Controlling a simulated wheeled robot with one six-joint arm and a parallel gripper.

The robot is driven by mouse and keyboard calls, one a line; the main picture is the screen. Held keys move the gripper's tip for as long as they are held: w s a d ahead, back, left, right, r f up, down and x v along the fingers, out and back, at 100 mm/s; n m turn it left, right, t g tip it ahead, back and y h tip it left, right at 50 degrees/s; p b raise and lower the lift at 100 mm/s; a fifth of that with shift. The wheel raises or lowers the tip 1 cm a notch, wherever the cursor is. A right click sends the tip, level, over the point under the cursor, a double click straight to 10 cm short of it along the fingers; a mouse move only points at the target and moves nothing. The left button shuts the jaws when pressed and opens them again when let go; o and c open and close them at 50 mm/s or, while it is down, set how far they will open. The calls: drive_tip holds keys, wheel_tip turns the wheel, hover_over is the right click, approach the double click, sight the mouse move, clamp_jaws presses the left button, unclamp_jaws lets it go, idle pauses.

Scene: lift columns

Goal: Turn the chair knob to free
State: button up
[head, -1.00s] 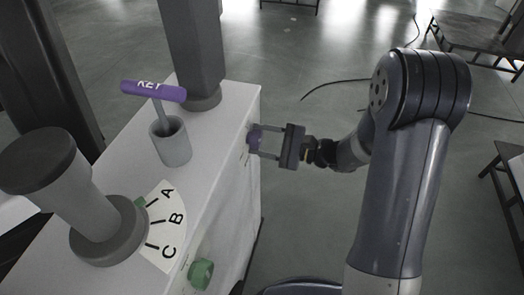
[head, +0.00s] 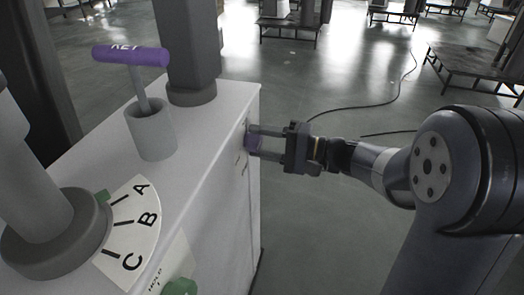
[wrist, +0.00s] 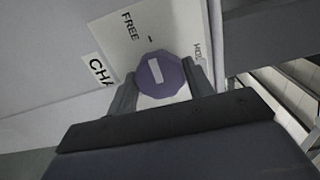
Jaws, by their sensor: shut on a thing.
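The purple chair knob (wrist: 160,75) is on the cabinet's side panel, with a white bar on its face. In the wrist view the bar runs up and slightly left, toward the side of the word FREE (wrist: 132,25); HOLD (wrist: 198,50) is at the right, partly hidden. Exactly which mark it lines up with I cannot tell. A cut-off label (wrist: 101,70) reads CHA. My gripper (wrist: 163,87) is shut on the knob, one finger on each side. In the head view my gripper (head: 253,142) reaches the knob (head: 249,138) from the right.
The white cabinet (head: 205,130) carries a purple-handled KEY (head: 130,55) in a grey cup (head: 152,130), a lever with an A-B-C dial (head: 135,225), and a grey column (head: 190,45). A green HOLD knob (head: 180,287) is lower on the side. Floor to the right is open, with a cable.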

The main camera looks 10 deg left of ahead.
idle(0.4)
drive_tip(key=o, duration=1)
drive_tip(key=shift+c, duration=0.2)
drive_tip(key=s+d+p, duration=0.1)
drive_tip(key=d+p, duration=0.1)
drive_tip(key=d, duration=0.8)
drive_tip(key=shift+s+d, duration=0.25)
drive_tip(key=shift+d, duration=0.15)
